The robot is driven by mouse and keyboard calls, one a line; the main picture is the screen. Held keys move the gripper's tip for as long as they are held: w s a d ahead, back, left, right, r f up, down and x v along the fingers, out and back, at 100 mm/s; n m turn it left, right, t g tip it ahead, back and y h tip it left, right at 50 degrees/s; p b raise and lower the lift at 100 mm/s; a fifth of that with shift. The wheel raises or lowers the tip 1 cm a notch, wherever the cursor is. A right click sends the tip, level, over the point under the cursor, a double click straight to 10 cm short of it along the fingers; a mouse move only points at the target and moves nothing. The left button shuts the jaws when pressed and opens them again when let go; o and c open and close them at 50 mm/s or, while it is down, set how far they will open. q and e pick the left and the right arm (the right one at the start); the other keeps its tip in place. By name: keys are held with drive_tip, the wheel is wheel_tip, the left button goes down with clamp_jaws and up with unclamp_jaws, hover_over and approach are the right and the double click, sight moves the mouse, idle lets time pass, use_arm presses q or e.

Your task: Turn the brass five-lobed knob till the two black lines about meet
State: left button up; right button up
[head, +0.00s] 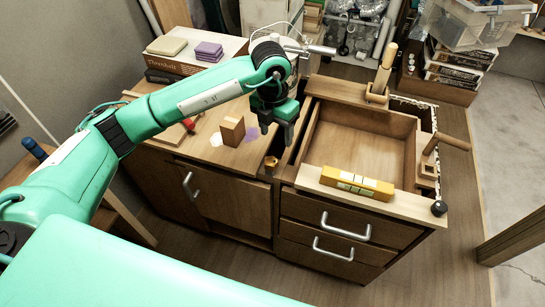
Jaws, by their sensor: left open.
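A small brass-coloured piece (271,163), which looks like the knob, stands at the front edge of the wooden cabinet top, left of the open tray section. It is too small here for me to make out its lobes or the two black lines. My left gripper (277,129) is open, pointing down above and slightly behind the brass piece in the picture. Its fingers appear apart from the piece, with nothing between them. My right gripper is out of view.
A wooden block (232,131) stands left of my left gripper. A yellow case (357,183) lies on the front ledge right of the brass piece. Wooden handles (386,70) rise at the back right. Books (180,63) are stacked at the back left.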

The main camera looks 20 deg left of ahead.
sight(271, 160)
use_arm(q)
drive_tip(key=shift+y, duration=0.4)
drive_tip(key=f+p, duration=0.1)
drive_tip(key=f, duration=0.3)
drive_tip(key=a+f+p, duration=0.1)
drive_tip(key=f, duration=0.4)
drive_tip(key=f+p, duration=0.1)
drive_tip(key=f, duration=0.3)
drive_tip(key=shift+w+a+f, duration=0.15)
drive_tip(key=shift+w+a, duration=0.1)
drive_tip(key=shift+w, duration=0.05)
drive_tip(key=shift+c, duration=0.2)
drive_tip(key=c, duration=1)
drive_tip(key=shift+o, duration=0.2)
